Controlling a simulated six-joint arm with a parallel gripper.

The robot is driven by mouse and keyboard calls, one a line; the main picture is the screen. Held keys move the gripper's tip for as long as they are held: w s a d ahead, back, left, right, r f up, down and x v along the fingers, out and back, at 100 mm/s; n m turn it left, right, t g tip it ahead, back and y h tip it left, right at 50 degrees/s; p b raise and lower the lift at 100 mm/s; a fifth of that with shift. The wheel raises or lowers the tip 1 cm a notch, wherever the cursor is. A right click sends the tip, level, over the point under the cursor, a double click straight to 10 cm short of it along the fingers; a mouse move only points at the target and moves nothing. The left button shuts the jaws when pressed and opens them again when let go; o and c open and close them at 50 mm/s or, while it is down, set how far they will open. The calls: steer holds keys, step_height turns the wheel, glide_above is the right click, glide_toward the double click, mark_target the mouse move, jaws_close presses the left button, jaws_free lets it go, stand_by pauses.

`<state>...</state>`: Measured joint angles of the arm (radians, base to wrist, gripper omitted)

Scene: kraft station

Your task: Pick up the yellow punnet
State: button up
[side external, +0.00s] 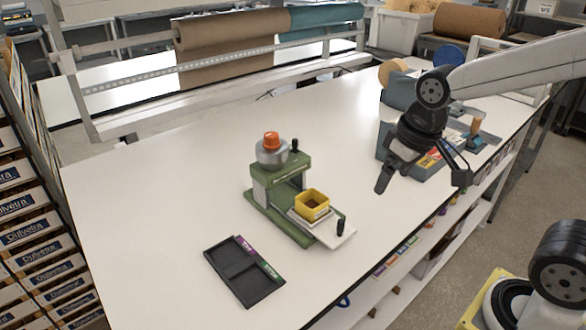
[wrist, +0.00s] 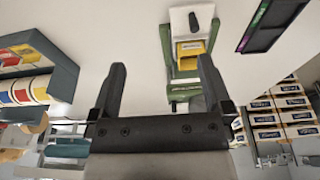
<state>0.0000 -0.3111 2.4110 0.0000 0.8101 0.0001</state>
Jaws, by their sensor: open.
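The yellow punnet (side external: 312,204) is a small square open box with something brown inside. It sits on the pale sliding plate (side external: 335,234) of a green machine (side external: 265,200) on the white table. In the wrist view the punnet (wrist: 190,48) shows on the plate, beyond and between my fingers. My gripper (side external: 424,184) is open and empty, above the table to the right of the punnet and apart from it. In the wrist view its two dark fingers (wrist: 161,82) stand wide apart.
The machine has an orange-topped grey head (side external: 271,148) and a black handle (side external: 340,226) near the punnet. A black two-compartment tray (side external: 243,272) lies in front of it. A grey bin with coloured items (side external: 432,160) stands behind my gripper. Table space between bin and machine is clear.

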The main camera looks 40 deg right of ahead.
steer(key=w+m, duration=0.3)
steer(key=m, duration=0.1)
steer(key=m+g+y, duration=0.3)
steer(key=m+y, duration=0.2)
steer(key=m, duration=0.9)
glide_above(312, 199)
steer(key=s, duration=0.3)
step_height(312, 199, down, 5)
steer(key=shift+w+d+f, duration=0.1)
steer(key=shift+h, duration=0.3)
steer(key=shift+w+x, duration=0.1)
steer(key=shift+x, duration=1.85)
steer(key=shift+w+x, duration=0.15)
steer(key=shift+x, duration=1.75)
steer(key=c, duration=1)
